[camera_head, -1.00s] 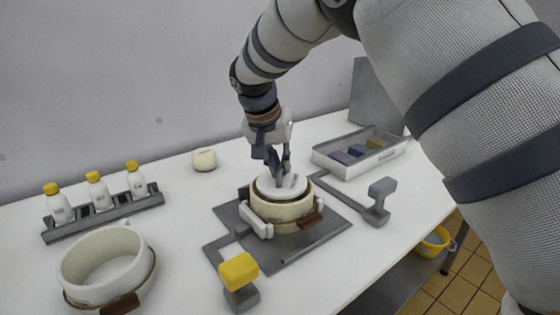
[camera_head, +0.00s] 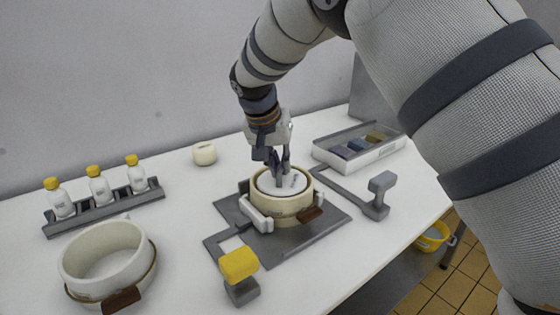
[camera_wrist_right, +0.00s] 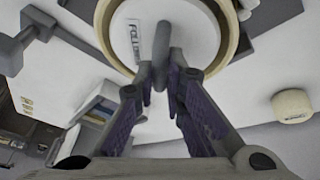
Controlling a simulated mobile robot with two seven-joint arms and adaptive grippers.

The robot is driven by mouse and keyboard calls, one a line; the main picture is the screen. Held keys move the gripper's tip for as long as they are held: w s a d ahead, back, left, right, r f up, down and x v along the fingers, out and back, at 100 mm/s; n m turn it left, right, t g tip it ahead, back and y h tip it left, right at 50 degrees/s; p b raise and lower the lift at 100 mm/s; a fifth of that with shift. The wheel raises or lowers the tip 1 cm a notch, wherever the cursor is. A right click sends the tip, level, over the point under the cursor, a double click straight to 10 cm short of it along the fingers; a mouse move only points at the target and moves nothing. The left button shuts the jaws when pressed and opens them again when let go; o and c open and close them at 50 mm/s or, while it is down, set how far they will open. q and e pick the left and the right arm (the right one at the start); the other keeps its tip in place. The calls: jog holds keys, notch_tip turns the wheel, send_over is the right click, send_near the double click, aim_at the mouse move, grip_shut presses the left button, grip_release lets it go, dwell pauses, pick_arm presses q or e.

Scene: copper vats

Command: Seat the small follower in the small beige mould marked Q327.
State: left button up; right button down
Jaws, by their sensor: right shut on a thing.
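The small beige mould (camera_head: 268,207) stands on a grey base plate between white side blocks. The white follower (camera_head: 296,180) sits inside the mould's rim, lower than the rim's top edge as far as I can see. My right gripper (camera_head: 280,172) is shut on the follower's upright grey handle, which shows in the wrist view between the fingertips (camera_wrist_right: 160,72). In the wrist view the follower (camera_wrist_right: 190,35) has a label and lies within the mould's ring (camera_wrist_right: 232,35). The mark Q327 is not readable. My left gripper is not in view.
A larger cream mould (camera_head: 75,266) stands at the front left. A grey rack (camera_head: 105,209) holds yellow-capped bottles. A yellow-topped clamp post (camera_head: 239,270) and a grey post (camera_head: 380,190) flank the plate. A tray (camera_head: 372,158) stands behind right, and a small cream pot (camera_head: 204,154) at the back.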

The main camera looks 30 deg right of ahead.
jog(key=shift+f, duration=0.15)
jog(key=c, duration=1.6)
grip_release()
jog(key=v, duration=1.2)
